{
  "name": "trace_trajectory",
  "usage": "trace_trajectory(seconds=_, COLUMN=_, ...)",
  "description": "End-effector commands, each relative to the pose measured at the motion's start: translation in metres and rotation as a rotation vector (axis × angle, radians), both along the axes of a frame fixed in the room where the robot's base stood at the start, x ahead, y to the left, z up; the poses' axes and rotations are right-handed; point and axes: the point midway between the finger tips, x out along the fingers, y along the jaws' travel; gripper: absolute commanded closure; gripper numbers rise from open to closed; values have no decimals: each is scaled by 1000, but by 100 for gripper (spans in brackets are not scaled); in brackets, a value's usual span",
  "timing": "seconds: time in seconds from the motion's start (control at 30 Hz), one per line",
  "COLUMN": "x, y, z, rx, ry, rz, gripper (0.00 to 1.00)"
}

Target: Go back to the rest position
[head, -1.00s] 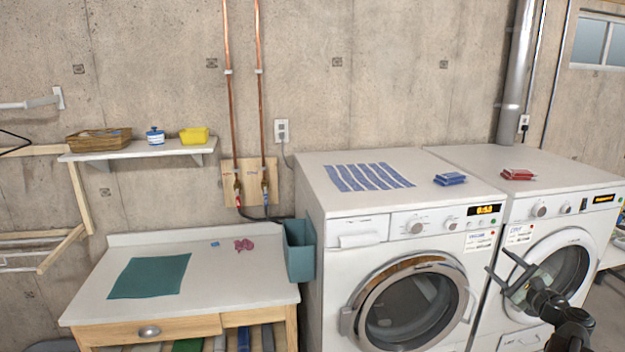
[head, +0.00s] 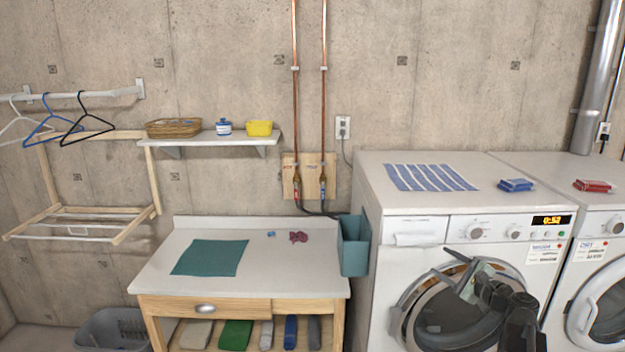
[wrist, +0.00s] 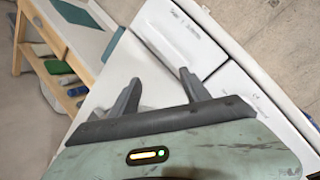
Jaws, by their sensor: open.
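My gripper (head: 462,268) is in front of the washer (head: 405,250) at the lower right of the head view, partly covering its round door. In the wrist view my gripper (wrist: 157,88) shows two dark fingers spread apart with nothing between them. The washer's white front (wrist: 180,30) lies beyond the fingers there. No object is held.
A white-topped table (head: 290,270) with a teal cloth (head: 210,257) stands left of the washer. A teal bin (head: 354,252) hangs between them. A striped cloth (head: 430,177) and blue packs (head: 516,185) lie on the washer. A grey basket (head: 110,331) is on the floor.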

Motion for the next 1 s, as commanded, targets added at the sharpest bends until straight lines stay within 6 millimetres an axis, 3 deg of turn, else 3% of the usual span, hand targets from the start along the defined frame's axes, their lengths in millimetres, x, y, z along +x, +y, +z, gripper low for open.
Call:
trace_trajectory(seconds=0.03, x=11, y=46, z=-12, rx=-36, ry=24, rz=70, gripper=45)
trace_trajectory(seconds=0.13, x=21, y=131, z=-37, rx=-146, ry=77, rz=213, gripper=45)
trace_trajectory(seconds=0.23, x=16, y=214, z=-68, rx=-294, ry=129, rz=372, gripper=45)
trace_trajectory(seconds=0.3, x=5, y=267, z=-93, rx=-419, ry=162, rz=491, gripper=45)
trace_trajectory(seconds=0.4, x=-23, y=332, z=-131, rx=-624, ry=205, rz=672, gripper=45)
trace_trajectory(seconds=0.5, x=-61, y=376, z=-170, rx=-868, ry=248, rz=866, gripper=45)
trace_trajectory(seconds=0.6, x=-105, y=384, z=-207, rx=-1152, ry=304, rz=1071, gripper=45)
trace_trajectory(seconds=0.67, x=-124, y=367, z=-221, rx=-1295, ry=352, rz=1165, gripper=45)
trace_trajectory(seconds=0.7, x=-135, y=349, z=-227, rx=-1374, ry=390, rz=1214, gripper=45)
trace_trajectory(seconds=0.83, x=-160, y=303, z=-235, rx=-1553, ry=485, rz=1358, gripper=45)
trace_trajectory(seconds=0.93, x=-170, y=283, z=-236, rx=-1613, ry=500, rz=1456, gripper=45)
trace_trajectory(seconds=1.0, x=-171, y=281, z=-236, rx=-1618, ry=481, rz=1478, gripper=45)
